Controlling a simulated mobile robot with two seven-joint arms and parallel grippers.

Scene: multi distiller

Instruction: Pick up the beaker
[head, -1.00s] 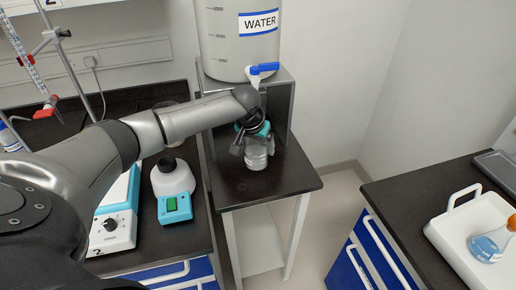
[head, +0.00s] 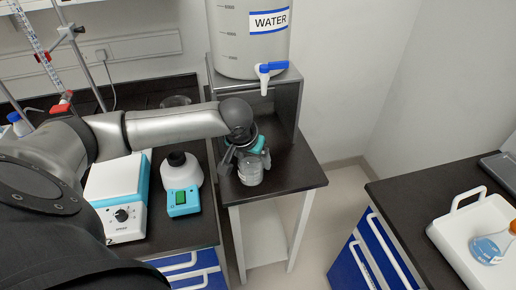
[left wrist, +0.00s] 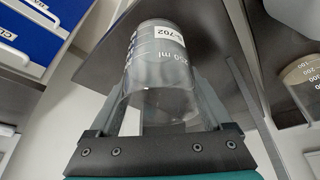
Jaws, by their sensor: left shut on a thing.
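The beaker (head: 250,172) is clear glass with a white label. My left gripper (head: 246,160) is shut on it, over the small black-topped stand in front of the water tank. In the left wrist view the beaker (left wrist: 158,65) lies between the two fingers, its 250 ml marking and label facing the camera. My left gripper (left wrist: 160,105) has one finger along each side of it. I cannot tell whether the beaker's base touches the stand top. My right gripper is not in view.
The water tank (head: 248,50) with its blue-handled tap (head: 266,72) stands above and behind the beaker. A hotplate (head: 120,190) and a small white-and-teal device (head: 183,183) stand on the left bench. A white tray (head: 455,232) holding a flask (head: 490,247) is at right.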

